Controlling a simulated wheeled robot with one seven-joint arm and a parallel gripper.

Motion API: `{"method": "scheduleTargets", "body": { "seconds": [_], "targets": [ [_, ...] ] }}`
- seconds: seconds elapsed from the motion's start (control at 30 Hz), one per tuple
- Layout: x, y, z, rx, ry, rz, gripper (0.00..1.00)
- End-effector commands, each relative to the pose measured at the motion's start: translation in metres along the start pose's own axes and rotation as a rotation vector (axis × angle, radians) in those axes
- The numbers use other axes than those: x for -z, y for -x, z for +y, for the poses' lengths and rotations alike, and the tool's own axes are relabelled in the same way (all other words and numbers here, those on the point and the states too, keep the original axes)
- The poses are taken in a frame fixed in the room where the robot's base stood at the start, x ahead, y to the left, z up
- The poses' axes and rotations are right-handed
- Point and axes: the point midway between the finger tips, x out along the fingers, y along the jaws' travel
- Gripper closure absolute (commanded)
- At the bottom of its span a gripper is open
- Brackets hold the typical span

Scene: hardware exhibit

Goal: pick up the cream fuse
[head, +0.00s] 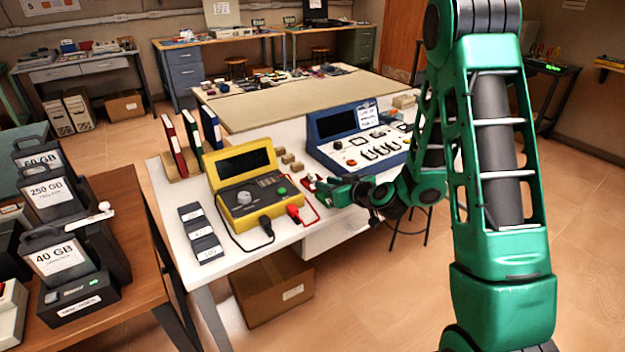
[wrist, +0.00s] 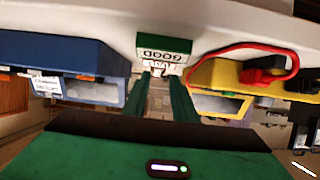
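I cannot clearly pick out the cream fuse in either view. In the wrist view, which looks upside down, my gripper (wrist: 158,77) has its two green fingers apart, with a gap between them. A green holder with a white label reading GOOD (wrist: 165,52) is just beyond the fingertips. Small pale shapes show between the tips there, too small and blurred to name. In the head view my gripper (head: 322,191) reaches over the white table's front edge, between the yellow tester (head: 246,190) and the blue panel (head: 352,140).
The white table (head: 170,205) also carries red, green and blue binders, small wooden blocks and labelled dark tiles (head: 200,232). Red and black leads (head: 294,213) lie beside the tester. A cardboard box (head: 270,290) sits below. A brown table with drives (head: 75,270) stands at left.

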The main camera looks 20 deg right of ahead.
Motion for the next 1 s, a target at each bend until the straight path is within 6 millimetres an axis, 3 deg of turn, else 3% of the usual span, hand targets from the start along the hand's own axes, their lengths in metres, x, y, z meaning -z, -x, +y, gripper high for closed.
{"method": "scheduleTargets", "body": {
  "seconds": [0.27, 0.6, 0.9, 1.0],
  "targets": [
    [0.002, -0.021, -0.002, 0.003, 0.003, 0.001, 0.75],
    [0.006, -0.065, -0.001, 0.006, 0.003, 0.000, 0.75],
    [0.007, -0.068, 0.000, 0.004, 0.002, 0.001, 0.75],
    [0.007, -0.068, 0.000, 0.003, 0.002, 0.001, 0.96]
  ]
}}
